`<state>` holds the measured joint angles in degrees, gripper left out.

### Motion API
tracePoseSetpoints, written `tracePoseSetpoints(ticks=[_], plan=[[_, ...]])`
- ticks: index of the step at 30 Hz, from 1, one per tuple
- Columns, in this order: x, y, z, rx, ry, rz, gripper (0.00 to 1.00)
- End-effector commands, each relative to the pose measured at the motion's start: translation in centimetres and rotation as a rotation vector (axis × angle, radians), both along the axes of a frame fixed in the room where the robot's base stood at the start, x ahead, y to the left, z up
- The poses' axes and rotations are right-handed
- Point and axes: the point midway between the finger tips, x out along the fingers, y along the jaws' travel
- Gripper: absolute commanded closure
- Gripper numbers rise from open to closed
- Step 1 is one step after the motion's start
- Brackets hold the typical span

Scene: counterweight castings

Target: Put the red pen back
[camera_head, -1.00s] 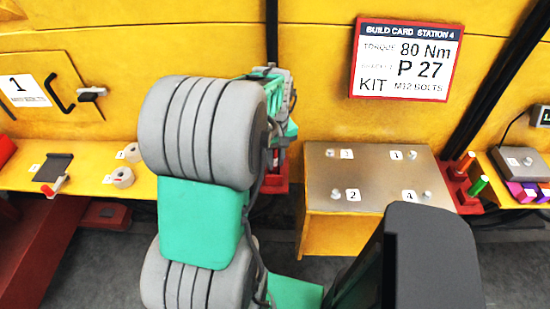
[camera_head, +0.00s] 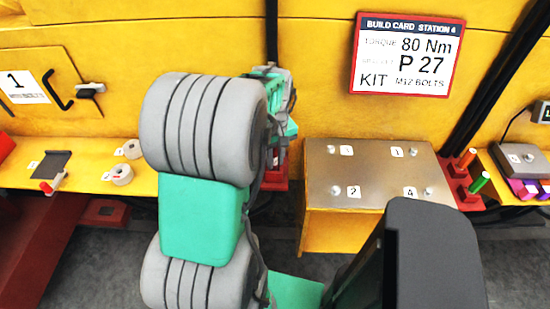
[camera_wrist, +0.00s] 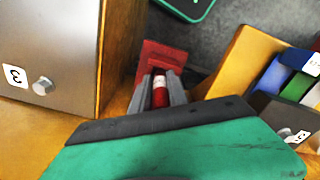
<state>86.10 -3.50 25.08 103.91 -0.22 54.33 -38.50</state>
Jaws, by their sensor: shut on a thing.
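The red pen (camera_wrist: 160,97), with a pale band near its far end, is between the two grey fingers of my gripper (camera_wrist: 160,81) in the wrist view. The gripper is shut on it. A red holder (camera_wrist: 164,53) shows just beyond the fingertips, beside the steel-topped yellow box. I cannot tell whether the pen's end is in the holder or above it.
The steel top (camera_head: 375,173) has numbered bolts; it stands close on the left in the wrist view (camera_wrist: 45,45). Another red holder (camera_head: 465,193) carries an orange pen (camera_head: 467,157) and a green pen (camera_head: 479,182). Blue and green blocks (camera_wrist: 272,76) lie right of the gripper in the wrist view.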

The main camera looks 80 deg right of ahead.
Motion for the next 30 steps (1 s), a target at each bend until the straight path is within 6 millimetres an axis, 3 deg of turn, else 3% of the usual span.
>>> tracePoseSetpoints(ticks=[14, 15, 24, 30], plan=[[0.01, -0.01, -0.60, 0.000, 0.000, 0.000, 1.00], [0.00, -0.02, -0.57, 0.000, 0.000, 0.000, 0.77], [0.00, 0.00, -0.56, 0.000, 0.000, 0.000, 0.54], [0.00, 0.00, -0.55, 0.000, 0.000, 0.000, 0.54]])
